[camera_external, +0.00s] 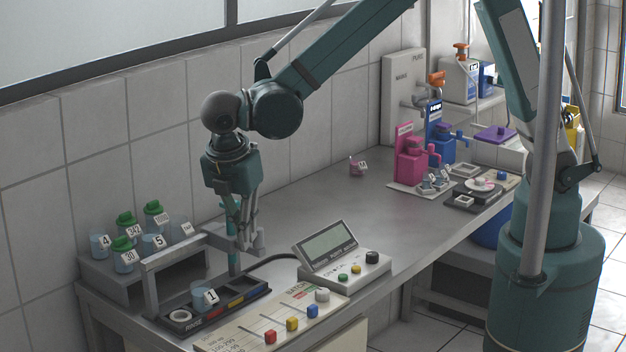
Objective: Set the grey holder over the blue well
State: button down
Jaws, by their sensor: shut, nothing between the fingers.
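My gripper (243,240) points down above the right part of a dark rack (262,291). It is shut, with nothing seen between its fingers. The rack has red, yellow and blue marks along its front; the blue one is toward the right end, and the well itself is hard to make out. A grey bar-shaped frame (178,250) stands over the rack's left and back, and its right end reaches behind my gripper. A small pale grey block (258,243) shows beside my fingers. I cannot tell which grey part is the holder, or whether my fingers touch it.
A beaker labelled 1 (204,295) stands at the rack's left. Several labelled beakers and green-lidded jars stand on a grey step (120,288) at the left. A slider panel (280,325) and a display console (340,260) lie in front and right. The bench middle (320,205) is mostly clear.

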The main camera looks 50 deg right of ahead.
jog(key=shift+d, duration=1.9)
jog(key=shift+s+a+b, duration=0.1)
jog(key=shift+a+b, duration=0.2)
jog(key=shift+a, duration=0.15)
jog(key=s+a+r, duration=0.1)
jog(key=a+r, duration=0.4)
jog(key=r, duration=0.4)
jog(key=shift+s+a+r, duration=0.3)
jog(key=shift+a+r, duration=0.05)
jog(key=shift+d, duration=0.1)
